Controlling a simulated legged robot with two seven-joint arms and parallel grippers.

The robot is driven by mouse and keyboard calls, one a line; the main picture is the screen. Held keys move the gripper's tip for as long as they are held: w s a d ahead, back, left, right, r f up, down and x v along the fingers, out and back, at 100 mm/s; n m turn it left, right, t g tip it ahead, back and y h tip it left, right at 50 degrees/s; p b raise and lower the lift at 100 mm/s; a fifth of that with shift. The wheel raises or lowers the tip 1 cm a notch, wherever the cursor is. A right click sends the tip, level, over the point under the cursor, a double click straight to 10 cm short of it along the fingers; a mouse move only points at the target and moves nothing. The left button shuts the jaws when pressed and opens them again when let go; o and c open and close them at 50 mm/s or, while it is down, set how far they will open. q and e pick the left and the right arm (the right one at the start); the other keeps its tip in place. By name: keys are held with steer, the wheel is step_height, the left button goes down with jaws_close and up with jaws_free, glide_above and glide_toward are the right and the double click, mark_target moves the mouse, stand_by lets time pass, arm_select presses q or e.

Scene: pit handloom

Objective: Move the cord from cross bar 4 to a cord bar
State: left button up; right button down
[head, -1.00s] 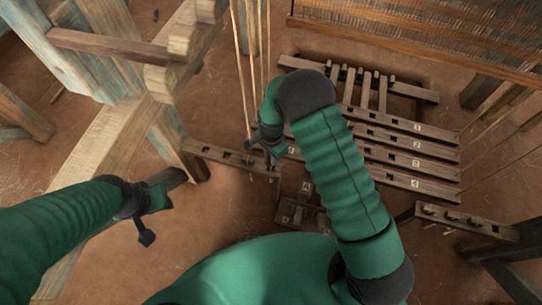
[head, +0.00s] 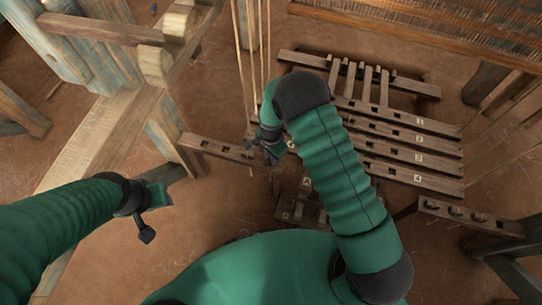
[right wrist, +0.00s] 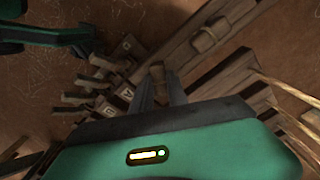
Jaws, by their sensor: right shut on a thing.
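My right gripper (head: 270,155) is over the right end of the left cord bar (head: 215,148). In the right wrist view its fingers (right wrist: 158,88) are shut on a small brown toggle-like piece (right wrist: 157,70), likely the cord's end; the cord itself is hard to make out. Whether the piece touches the bar I cannot tell. Cross bar 4 (head: 412,178) is the nearest of the numbered bars; my right arm hides its left part. The right cord bar (head: 470,216) carries several pegs. My left gripper (head: 152,213) is open and empty, away from the bars.
Light cords (head: 241,60) hang close to my right gripper. The wooden loom frame (head: 105,135) stands at the left. Bare earth floor shows between the left frame and the cord bar.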

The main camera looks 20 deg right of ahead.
steer(key=c, duration=1.2)
jaws_free()
steer(key=shift+c, duration=0.2)
steer(key=shift+r, duration=0.1)
step_height(320, 180, up, 17)
steer(key=p, duration=0.7)
steer(key=shift+f, duration=0.2)
